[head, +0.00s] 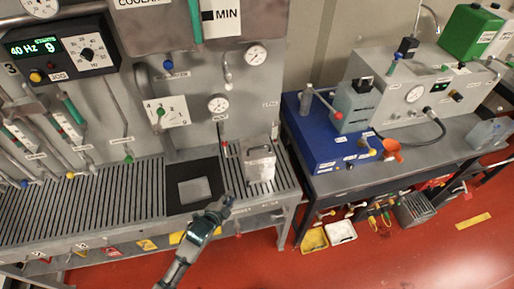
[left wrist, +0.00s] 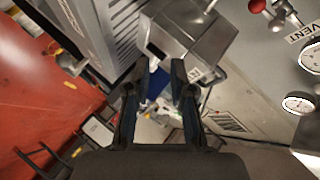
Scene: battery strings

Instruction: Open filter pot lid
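A grey metal box-like pot (head: 260,165) stands upright on the slatted bench top, right of a black mat. It appears to be the filter pot, with a flat top that looks closed; its label is too small to read. My left gripper (head: 228,201) is in front of it and to its left, apart from it. In the left wrist view the grey pot (left wrist: 190,28) shows beyond the fingertips, tilted in the picture. My left gripper (left wrist: 160,72) is open, with nothing between its fingers. My right gripper is not in view.
The black mat (head: 176,177) bears a pale square plate (head: 195,190). A panel with gauges (head: 218,103), valves and hoses stands behind. A blue box (head: 318,145) and an orange funnel (head: 393,150) are on the right bench.

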